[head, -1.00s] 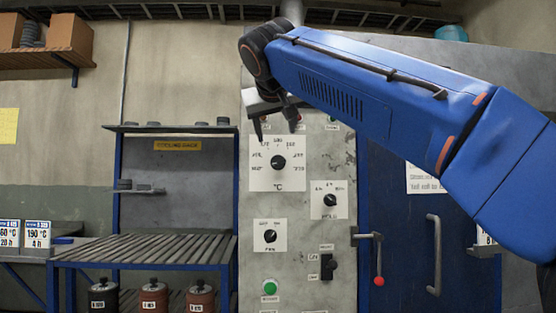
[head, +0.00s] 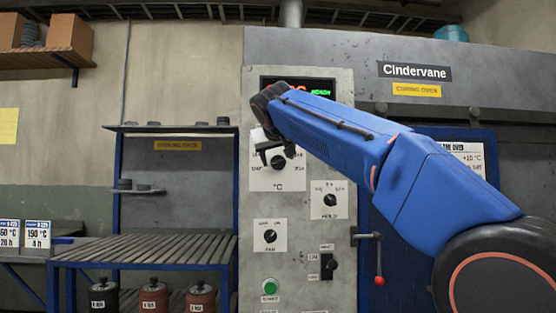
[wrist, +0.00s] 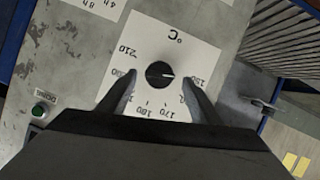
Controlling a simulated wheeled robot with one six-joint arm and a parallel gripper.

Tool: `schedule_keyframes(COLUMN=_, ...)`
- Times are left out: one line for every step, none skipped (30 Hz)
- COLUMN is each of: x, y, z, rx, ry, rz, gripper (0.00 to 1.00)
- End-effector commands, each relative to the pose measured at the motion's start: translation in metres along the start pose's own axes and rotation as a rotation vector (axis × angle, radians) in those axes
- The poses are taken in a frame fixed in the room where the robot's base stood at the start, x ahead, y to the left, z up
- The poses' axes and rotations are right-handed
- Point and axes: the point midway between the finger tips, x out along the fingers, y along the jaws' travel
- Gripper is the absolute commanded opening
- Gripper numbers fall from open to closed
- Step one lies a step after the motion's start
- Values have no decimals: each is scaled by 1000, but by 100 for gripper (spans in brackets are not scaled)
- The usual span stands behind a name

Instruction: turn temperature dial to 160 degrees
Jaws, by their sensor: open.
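The temperature dial is a round black knob (wrist: 160,74) with a white pointer line, on a white plate (wrist: 150,45) marked °C. In the wrist view it appears upside down, with the pointer towards the right, near the label that looks like 150. Labels 170, 180 and 210 are readable; others are partly covered by my fingers. My gripper (wrist: 159,79) is open, one finger to each side of the knob with gaps between. In the head view my gripper (head: 276,150) is in front of the dial plate (head: 297,182), and the knob (head: 278,163) shows just below it.
The control panel (head: 345,215) also carries a hold dial (head: 330,199), a fan dial (head: 270,236), a green button (head: 270,287) and a black switch (head: 329,266). A red-knobbed lever (head: 379,280) sticks out at right. A slatted rack (head: 150,248) stands at left.

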Motion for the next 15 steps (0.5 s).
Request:
schedule_keyframes(x=6, y=1, z=0, rx=0, ry=0, rz=1, gripper=59)
schedule_keyframes(x=8, y=1, z=0, rx=0, ry=0, rz=1, gripper=59)
schedule_keyframes(x=11, y=1, z=0, rx=0, ry=0, rz=1, gripper=59)
schedule_keyframes(x=12, y=1, z=0, rx=0, ry=0, rz=1, gripper=59)
schedule_keyframes(x=14, y=1, z=0, rx=0, ry=0, rz=1, gripper=59)
schedule_keyframes(x=15, y=0, z=0, rx=0, ry=0, rz=1, gripper=59)
schedule_keyframes(x=16, y=0, z=0, rx=0, ry=0, rz=1, gripper=59)
schedule_keyframes(x=16, y=0, z=0, rx=0, ry=0, rz=0, gripper=59)
schedule_keyframes(x=17, y=0, z=0, rx=0, ry=0, rz=0, gripper=59)
schedule_keyframes(x=17, y=0, z=0, rx=0, ry=0, rz=0, gripper=59)
schedule_keyframes(x=17, y=0, z=0, rx=0, ry=0, rz=0, gripper=59)
schedule_keyframes(x=17, y=0, z=0, rx=0, ry=0, rz=0, gripper=59)
schedule_keyframes(x=17, y=0, z=0, rx=0, ry=0, rz=0, gripper=59)
schedule_keyframes(x=17, y=0, z=0, rx=0, ry=0, rz=0, gripper=59)
schedule_keyframes(x=17, y=0, z=0, rx=0, ry=0, rz=0, gripper=59)
